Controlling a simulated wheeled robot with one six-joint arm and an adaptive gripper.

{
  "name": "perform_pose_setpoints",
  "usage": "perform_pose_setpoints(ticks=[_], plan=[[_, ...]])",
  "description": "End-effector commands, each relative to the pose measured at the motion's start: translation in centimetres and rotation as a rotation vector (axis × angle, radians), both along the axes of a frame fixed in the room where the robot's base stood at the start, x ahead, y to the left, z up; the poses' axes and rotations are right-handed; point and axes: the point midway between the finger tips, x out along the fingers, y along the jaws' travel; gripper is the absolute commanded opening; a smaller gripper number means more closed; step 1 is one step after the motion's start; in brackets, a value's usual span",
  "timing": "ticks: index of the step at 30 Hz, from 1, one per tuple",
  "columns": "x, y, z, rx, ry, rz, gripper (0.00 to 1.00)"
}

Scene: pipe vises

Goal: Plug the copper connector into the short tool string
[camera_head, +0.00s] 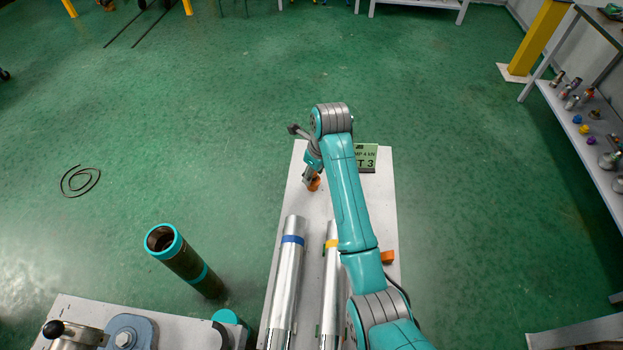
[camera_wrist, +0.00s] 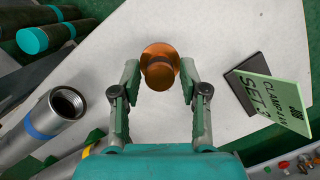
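The copper connector (camera_wrist: 160,66) is between the two fingers of my gripper (camera_wrist: 160,78) in the wrist view. A narrow gap seems to show on each side, so the fingers look open around it. In the head view the connector (camera_head: 314,184) shows below my gripper (camera_head: 311,174), over the far part of the white table (camera_head: 300,207). Two silver tool strings lie side by side: one with a blue band (camera_head: 288,275), one with a yellow band (camera_head: 331,280) partly hidden by my arm. The blue-banded string's threaded open end (camera_wrist: 68,102) faces the connector. I cannot tell which is shorter.
A green sign (camera_head: 366,158) stands at the table's far right corner. An orange block (camera_head: 387,257) is right of my arm. The white surface around the connector is clear.

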Motion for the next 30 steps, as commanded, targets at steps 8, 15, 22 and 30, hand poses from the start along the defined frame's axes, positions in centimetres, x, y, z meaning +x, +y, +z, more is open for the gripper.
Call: perform_pose_setpoints(ticks=[8, 15, 22, 30], plan=[[0.0, 0.0, 0.0, 0.0, 0.0, 0.0, 0.0], [0.0, 0.0, 0.8, 0.0, -0.001, 0.0, 0.0], [0.1, 0.0, 2.0, 0.0, -0.001, 0.0, 0.0], [0.1, 0.0, 3.4, 0.001, -0.002, 0.0, 0.0]])
